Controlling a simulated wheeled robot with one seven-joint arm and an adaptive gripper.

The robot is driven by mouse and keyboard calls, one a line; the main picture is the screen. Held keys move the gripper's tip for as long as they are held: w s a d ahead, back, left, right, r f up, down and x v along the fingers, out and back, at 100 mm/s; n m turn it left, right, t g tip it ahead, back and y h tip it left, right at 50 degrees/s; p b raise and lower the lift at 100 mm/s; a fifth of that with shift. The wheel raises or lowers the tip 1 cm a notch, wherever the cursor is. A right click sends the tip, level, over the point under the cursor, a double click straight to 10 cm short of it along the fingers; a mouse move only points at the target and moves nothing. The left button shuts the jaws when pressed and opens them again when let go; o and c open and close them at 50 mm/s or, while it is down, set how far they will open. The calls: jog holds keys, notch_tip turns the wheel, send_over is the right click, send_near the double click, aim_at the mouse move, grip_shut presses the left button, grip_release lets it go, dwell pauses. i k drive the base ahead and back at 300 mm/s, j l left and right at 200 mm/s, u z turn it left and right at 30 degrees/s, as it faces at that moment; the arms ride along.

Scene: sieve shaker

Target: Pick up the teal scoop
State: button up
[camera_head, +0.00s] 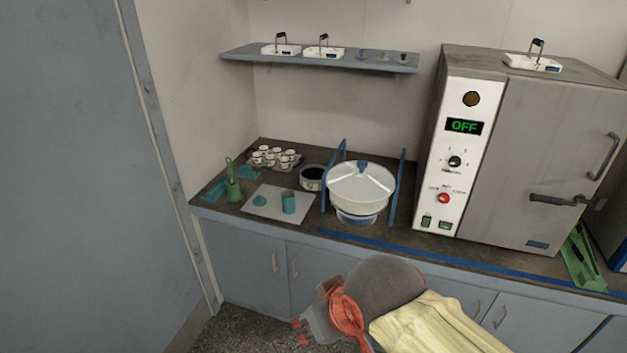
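A flat teal piece that looks like the scoop (213,190) lies at the left end of the dark counter, next to a green upright tool (233,188). More teal shows just behind that tool; I cannot tell whether it is the same piece. A teal cup (288,203) and a small teal lid-like piece (260,200) rest on a pale mat (262,213). My gripper (306,330) is low in front of the cabinets, below the counter and well apart from the teal things. It is small and partly hidden by its own red parts, so its opening is unclear.
A white sieve bowl (360,188) stands between blue uprights right of the mat. A dark round pan (312,177) and a rack of small white cups (274,157) are behind. A large oven (560,130) fills the right. A shelf (340,61) hangs above.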

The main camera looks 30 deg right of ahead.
aim_at(217, 187)
jog(key=i+j, duration=0.1)
jog(key=i, duration=1.45)
jog(key=i+j+z, duration=0.1)
jog(key=i, duration=0.65)
